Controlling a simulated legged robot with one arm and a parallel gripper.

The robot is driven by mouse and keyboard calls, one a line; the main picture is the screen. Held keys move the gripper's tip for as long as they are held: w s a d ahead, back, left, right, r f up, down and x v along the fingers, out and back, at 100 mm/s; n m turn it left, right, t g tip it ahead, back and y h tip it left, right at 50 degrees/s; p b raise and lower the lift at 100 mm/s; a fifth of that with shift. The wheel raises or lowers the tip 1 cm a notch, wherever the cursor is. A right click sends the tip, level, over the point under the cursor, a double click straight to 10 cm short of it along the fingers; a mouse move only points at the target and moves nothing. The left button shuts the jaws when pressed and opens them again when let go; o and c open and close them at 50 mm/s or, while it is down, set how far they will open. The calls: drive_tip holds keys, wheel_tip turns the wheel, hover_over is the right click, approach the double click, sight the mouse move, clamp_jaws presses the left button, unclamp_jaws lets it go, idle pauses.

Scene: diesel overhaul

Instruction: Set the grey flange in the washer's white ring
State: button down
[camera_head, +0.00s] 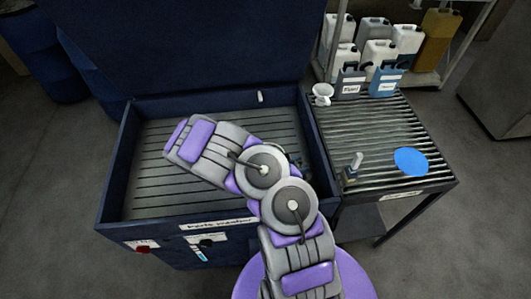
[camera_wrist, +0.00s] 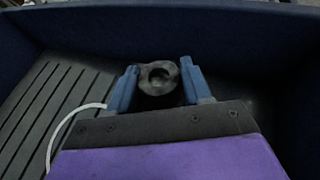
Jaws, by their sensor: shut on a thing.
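In the wrist view the grey flange (camera_wrist: 144,83), a dark round piece with a hole, sits between the two blue fingers of my gripper (camera_wrist: 159,74). The gripper is shut on it, inside the parts washer. A thin white arc, part of the white ring (camera_wrist: 66,124), shows on the slatted washer floor to the left of my gripper; the rest is hidden under the gripper body. The flange appears beyond the ring's visible part; its height above the floor is unclear. In the head view my arm reaches over the washer (camera_head: 115,178) and hides the flange, the ring and the fingers.
The washer's dark blue walls surround the gripper, with the raised lid (camera_head: 200,50) behind. The left slatted floor is clear.

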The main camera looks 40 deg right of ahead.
drive_tip(key=w, duration=0.2)
drive_tip(key=w+a, duration=0.1)
drive_tip(key=w, duration=0.2)
drive_tip(key=w+a, duration=0.1)
drive_tip(key=w, duration=0.2)
drive_tip(key=shift+w+a+f, duration=0.1)
drive_tip(key=shift+w+f, duration=0.1)
drive_tip(key=w, duration=0.6)
drive_tip(key=shift+w+d+f+b, duration=0.25)
drive_tip(key=shift+w+f+b, duration=0.1)
drive_tip(key=shift+w, duration=0.05)
drive_tip(key=shift+a+f+b, duration=0.2)
drive_tip(key=shift+f, duration=0.7)
drive_tip(key=shift+a+f+b, duration=0.15)
drive_tip(key=shift+f, duration=0.7)
drive_tip(key=shift+c, duration=2.4)
unclamp_jaws()
drive_tip(key=shift+s+d, duration=0.1)
drive_tip(key=shift+d, duration=0.15)
drive_tip(key=shift+a, duration=0.15)
drive_tip(key=shift+a, duration=0.1)
